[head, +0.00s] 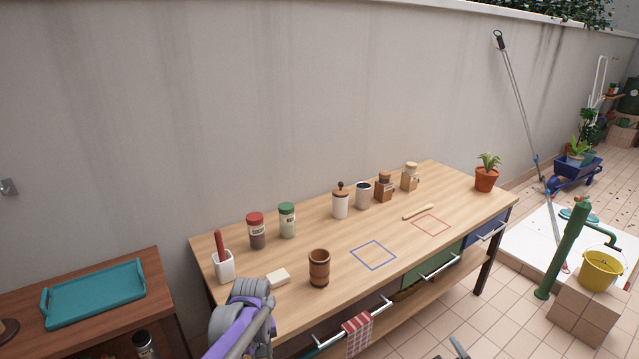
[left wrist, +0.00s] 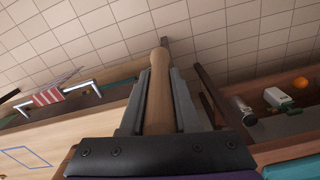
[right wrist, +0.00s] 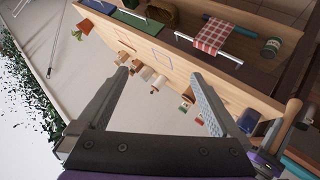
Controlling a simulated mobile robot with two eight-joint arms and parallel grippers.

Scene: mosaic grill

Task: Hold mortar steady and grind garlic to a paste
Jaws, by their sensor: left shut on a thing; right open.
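A brown wooden mortar (head: 319,270) stands upright on the wooden worktable, left of the blue square outline. Its inside is dark in the head view and I cannot see any garlic. My left gripper (left wrist: 160,76) is shut on a wooden pestle (left wrist: 158,100) with a rounded end. In the head view my left arm is at the table's front left, left of the mortar and apart from it; the pestle is hidden there. The pestle also shows at the right edge of the right wrist view (right wrist: 287,118). My right gripper (right wrist: 160,76) is open and empty, in front of the table.
Blue (head: 373,254) and red (head: 431,226) square outlines mark the tabletop. A light wooden stick (head: 418,212) lies by the red one. A checked towel (head: 357,334) hangs in front.

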